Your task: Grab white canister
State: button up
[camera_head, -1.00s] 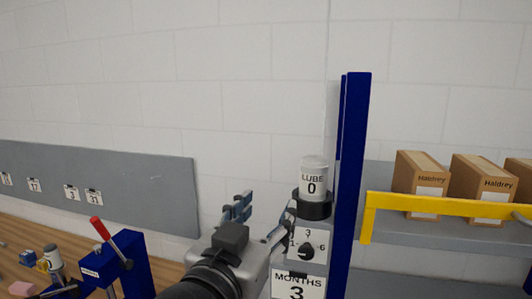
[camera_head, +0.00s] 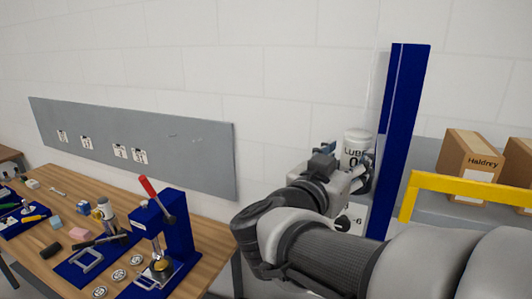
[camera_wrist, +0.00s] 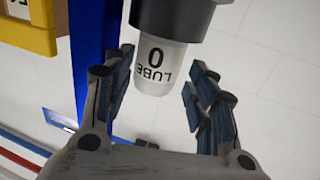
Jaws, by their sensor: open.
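The white canister (camera_head: 357,143), marked LUBE 0, stands at the dispenser beside the blue post, its lower part partly hidden by my gripper (camera_head: 346,167). In the wrist view the white canister (camera_wrist: 159,64) appears upside down, with its base in a black round holder (camera_wrist: 172,14). My gripper (camera_wrist: 162,82) is open there, with one blue-padded finger on each side of the canister. Gaps show between the fingers and the canister. Nothing is held.
A blue post (camera_head: 403,130) rises close to the right of the canister. A yellow rail (camera_head: 470,187) and cardboard boxes (camera_head: 470,168) on a shelf are further right. A blue lever press (camera_head: 172,235) and loose parts occupy the wooden bench (camera_head: 45,205) at left.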

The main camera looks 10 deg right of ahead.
aim_at(352, 155)
jog(key=x, duration=0.5)
jog(key=shift+w+d, duration=0.1)
jog(key=shift+d, duration=0.1)
jog(key=shift+a+r, duration=0.1)
jog(key=shift+c, duration=0.3)
jog(key=c, duration=0.7)
jog(key=shift+o, duration=0.2)
